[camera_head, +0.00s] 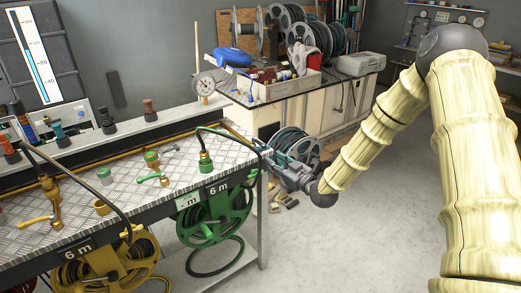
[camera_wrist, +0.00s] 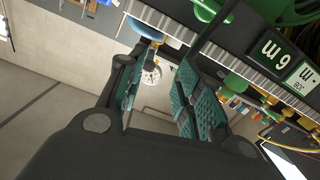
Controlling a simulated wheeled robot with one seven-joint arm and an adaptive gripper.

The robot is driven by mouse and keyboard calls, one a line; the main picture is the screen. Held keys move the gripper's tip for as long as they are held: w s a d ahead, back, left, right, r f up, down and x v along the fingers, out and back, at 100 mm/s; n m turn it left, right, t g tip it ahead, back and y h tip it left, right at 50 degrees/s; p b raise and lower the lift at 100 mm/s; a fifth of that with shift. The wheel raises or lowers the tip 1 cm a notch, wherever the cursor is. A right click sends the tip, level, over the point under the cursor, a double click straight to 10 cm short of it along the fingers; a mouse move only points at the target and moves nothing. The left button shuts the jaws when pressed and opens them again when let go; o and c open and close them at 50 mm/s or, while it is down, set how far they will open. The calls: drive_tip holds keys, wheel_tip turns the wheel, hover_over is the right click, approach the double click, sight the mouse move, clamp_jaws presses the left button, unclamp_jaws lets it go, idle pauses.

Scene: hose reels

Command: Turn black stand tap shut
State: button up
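I cannot pick out a black stand tap for certain. A blue round part (camera_wrist: 146,29) shows just beyond the fingertips there.
The metal bench (camera_head: 130,195) carries a yellow tap (camera_head: 50,205), a green-handled lever tap (camera_head: 155,178) and a hose connector (camera_head: 205,160). A green reel (camera_head: 215,215) and a yellow reel (camera_head: 110,265) hang below. Floor (camera_head: 330,250) at right is mostly clear.

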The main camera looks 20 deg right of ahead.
sight(260, 142)
drive_tip(key=shift+t, duration=0.3)
drive_tip(key=x, duration=0.3)
drive_tip(key=r+p+x, duration=0.1)
drive_tip(key=x, duration=0.3)
drive_tip(key=d+r+p+x, duration=0.1)
drive_tip(key=x, duration=0.3)
drive_tip(key=shift+w+a, duration=0.1)
drive_tip(key=shift+w, duration=0.25)
drive_tip(key=shift+f, duration=0.1)
clamp_jaws()
